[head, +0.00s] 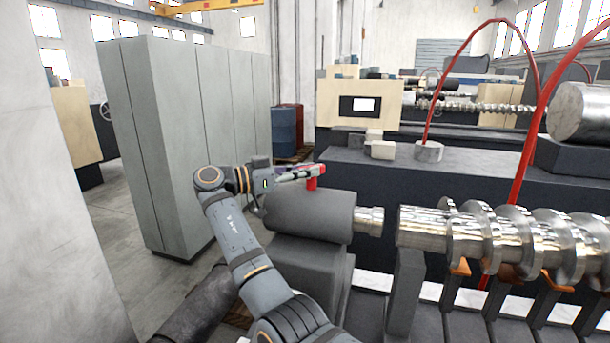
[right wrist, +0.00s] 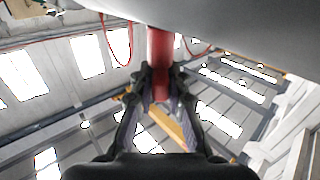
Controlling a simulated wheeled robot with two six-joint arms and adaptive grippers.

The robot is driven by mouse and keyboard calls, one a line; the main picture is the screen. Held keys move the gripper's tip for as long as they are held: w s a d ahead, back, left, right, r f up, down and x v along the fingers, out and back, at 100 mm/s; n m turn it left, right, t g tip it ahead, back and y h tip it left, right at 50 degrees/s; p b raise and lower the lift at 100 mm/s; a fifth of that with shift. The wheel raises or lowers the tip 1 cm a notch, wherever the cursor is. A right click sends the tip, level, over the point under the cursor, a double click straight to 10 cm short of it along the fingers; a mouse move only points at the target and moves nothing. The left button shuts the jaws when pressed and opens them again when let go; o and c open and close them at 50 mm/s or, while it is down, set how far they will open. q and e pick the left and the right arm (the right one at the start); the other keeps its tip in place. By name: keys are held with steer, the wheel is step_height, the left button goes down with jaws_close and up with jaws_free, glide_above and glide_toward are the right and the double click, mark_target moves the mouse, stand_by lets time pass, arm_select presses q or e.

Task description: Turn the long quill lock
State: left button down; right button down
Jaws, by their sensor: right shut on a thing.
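The quill lock is a small red handle (head: 312,183) on top of the grey tailstock barrel (head: 322,218). In the right wrist view the red handle (right wrist: 160,55) comes down from the dark grey body (right wrist: 235,28) at the top. My right gripper (head: 307,173) is at the handle, above the barrel. In the right wrist view its two fingers (right wrist: 160,88) are shut on the red handle, one on each side. The bright metal quill (head: 370,221) sticks out of the barrel to the right. The fingers partly hide the handle. My left gripper is not in view.
A tall grey cabinet (head: 190,130) stands to the left. A red hose (head: 530,140) arches over the machine on the right. Open floor shows between cabinet and machine.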

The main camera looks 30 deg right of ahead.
steer(key=n+t+b, duration=0.1)
steer(key=t+b, duration=0.1)
steer(key=n+t+b, duration=0.2)
steer(key=t+b, duration=0.1)
steer(key=n+t+b, duration=0.1)
steer(key=t+b, duration=0.1)
steer(key=b, duration=0.1)
steer(key=shift+s+f+n, duration=0.35)
steer(key=shift+s+n, duration=0.05)
steer(key=t, duration=0.1)
steer(key=n+t+y+b, duration=0.1)
steer(key=n+t, duration=0.1)
steer(key=t, duration=0.1)
steer(key=shift+s+d+r+y+b, duration=0.15)
steer(key=shift+r+y+b, duration=0.1)
steer(key=shift+y+b, duration=0.15)
steer(key=shift+s+r+n+t+y, duration=0.15)
steer(key=shift+n+t+y, duration=0.85)
steer(key=shift+n+t, duration=0.5)
steer(key=shift+t, duration=0.3)
steer(key=c, duration=1.3)
jaws_free()
step_height(320, 180, up, 10)
steer(key=shift+f, duration=0.1)
